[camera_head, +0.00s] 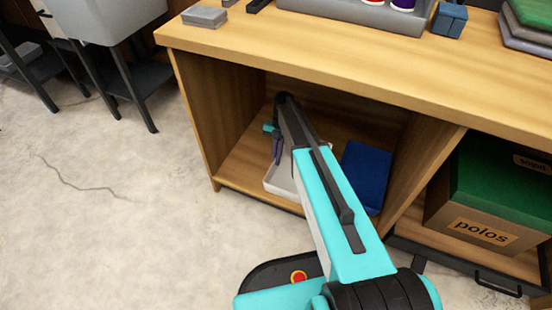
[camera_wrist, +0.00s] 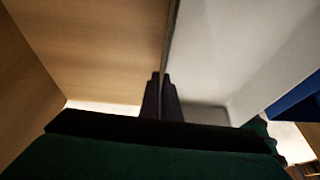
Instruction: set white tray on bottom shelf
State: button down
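The white tray (camera_head: 279,183) is inside the open left compartment of the wooden bench, at or just above the bottom shelf (camera_head: 236,176). I cannot tell whether it rests fully on the shelf. My arm hides much of it in the head view. In the wrist view the white tray (camera_wrist: 240,50) fills the right side, its rim running up from my fingers. My gripper (camera_wrist: 161,98) has its two dark fingers close together on that rim, and it shows small in the head view (camera_head: 277,150).
A blue flat object (camera_head: 365,175) lies right of the tray in the same compartment. A wooden divider (camera_head: 420,165) separates it from a box labelled polos (camera_head: 480,231). The bench top (camera_head: 330,65) overhangs the compartment. Open floor (camera_head: 110,220) lies to the left.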

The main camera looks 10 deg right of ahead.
jog(key=c, duration=2.5)
grip_release()
jog(key=shift+f, duration=0.1)
jog(key=o, duration=0.5)
jog(key=p+v, duration=0.4)
jog(key=v, duration=0.8)
jog(key=shift+r, duration=0.2)
